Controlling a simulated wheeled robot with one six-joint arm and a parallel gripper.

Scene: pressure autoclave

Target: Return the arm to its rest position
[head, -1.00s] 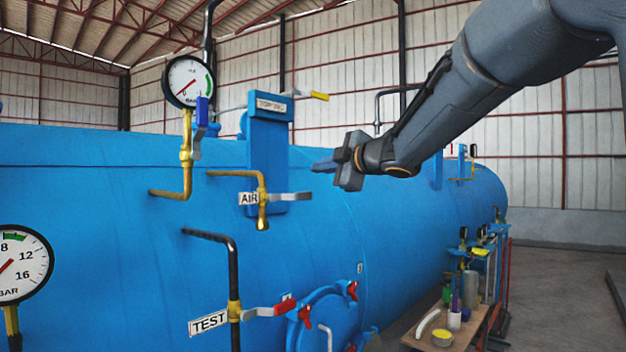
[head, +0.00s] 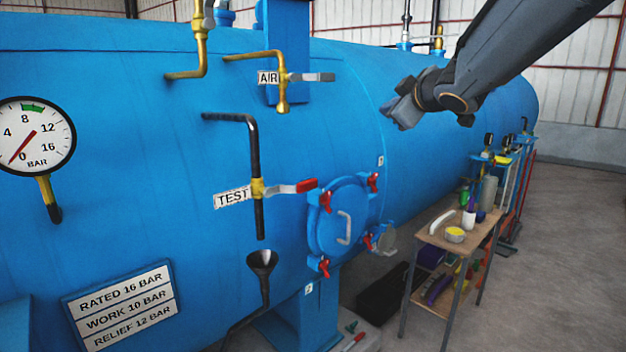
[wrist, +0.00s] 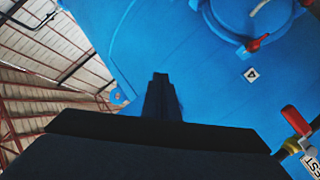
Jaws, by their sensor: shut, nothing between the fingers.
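My gripper (head: 396,112) is at the end of my grey arm, which reaches in from the top right in the head view. It is shut and empty, in front of the blue autoclave's side (head: 300,150), right of the AIR valve (head: 283,80) and above the round hatch (head: 343,218). In the wrist view the closed fingers (wrist: 160,82) stick up dark against the blue vessel. A gap between the fingers and the vessel cannot be measured from these views.
The TEST valve (head: 258,188) with its red handle juts out left of the hatch. A pressure gauge (head: 35,138) is at the far left. A small wooden table (head: 440,240) with bottles and a bowl stands at the right. Open floor (head: 560,260) lies beyond it.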

